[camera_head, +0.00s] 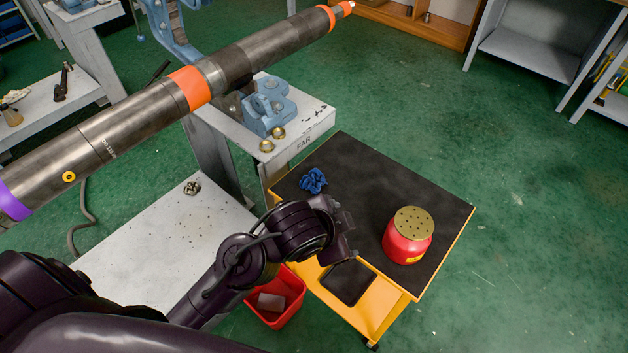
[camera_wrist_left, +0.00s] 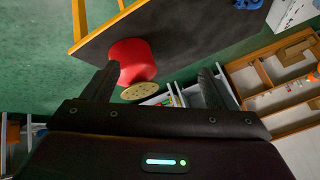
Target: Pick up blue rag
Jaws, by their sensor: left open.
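The blue rag (camera_head: 313,181) lies crumpled on the black top of the cart (camera_head: 365,172), near its back left corner. Part of it also shows at the top edge of the left wrist view (camera_wrist_left: 248,4). My left gripper (camera_head: 346,234) is over the cart's near left edge, in front of the rag and apart from it. In the left wrist view its two fingers (camera_wrist_left: 160,74) are spread, with nothing held between them. My right gripper is in neither view.
A red can (camera_head: 407,243) with a perforated brass lid stands right of my left gripper. A workbench marked FAR (camera_head: 310,124) carries a blue vise (camera_head: 268,107) behind the rag. A long pipe (camera_head: 140,118) crosses the upper left. A red bin (camera_head: 277,300) stands below my forearm.

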